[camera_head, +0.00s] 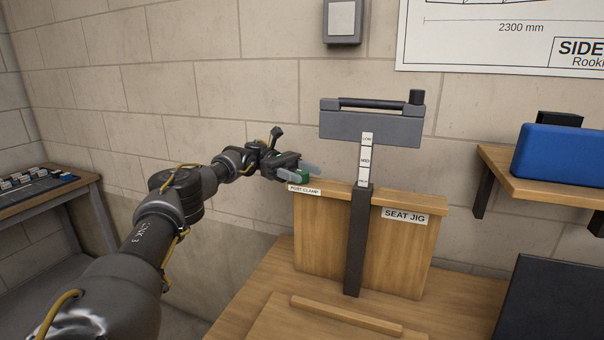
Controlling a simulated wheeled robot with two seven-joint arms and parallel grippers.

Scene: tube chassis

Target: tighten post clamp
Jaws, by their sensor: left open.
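My left gripper (308,172) is open at the left end of the wooden seat jig (405,250). A small green piece (303,177) shows at its fingers, just above the label "POST CLAMP" (304,190). The green piece seems to lie between the fingers, partly hidden by them; I cannot tell whether they touch it. A dark upright post (358,245) stands at the front of the jig, with a white scale strip (365,160) marked in levels. A grey block with a black bar (370,126) tops the post. My right gripper is not in view.
The jig stands on a wooden bench (250,300) with a low wooden strip (345,316) in front. A shelf (560,180) with a blue case (562,153) is at the right. A dark panel (560,295) lies below it. A side table (50,200) stands far left.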

